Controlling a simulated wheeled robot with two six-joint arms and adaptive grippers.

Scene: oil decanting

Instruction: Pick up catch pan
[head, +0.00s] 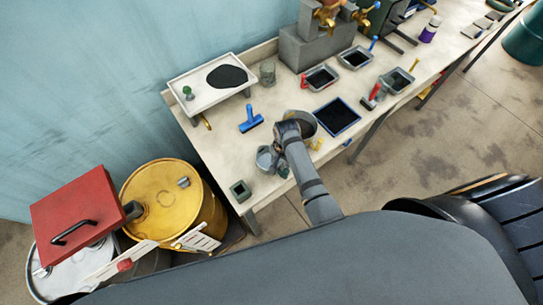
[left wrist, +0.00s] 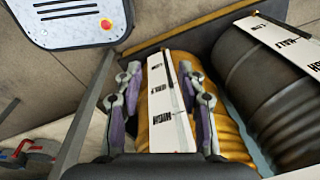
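A square black pan with a blue rim (head: 337,117) lies flat on the workbench in the head view. A round grey dish (head: 305,120) is just left of it, partly hidden by my right wrist. I cannot tell for sure which of these is the catch pan. My right gripper (head: 269,160) is low over the front of the bench, left of both. Its fingers are too small and overlapped to read. My left gripper (left wrist: 160,72) is open in the left wrist view, with its fingers either side of a white gauge strip (left wrist: 157,105) over a yellow drum (left wrist: 188,65).
The bench (head: 228,128) also holds a white drain tray (head: 193,101), a blue tool (head: 250,120), a small dark green box (head: 240,190) and several small dark trays (head: 321,77). The yellow drum (head: 160,195) and a red lid (head: 78,215) stand left of the bench.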

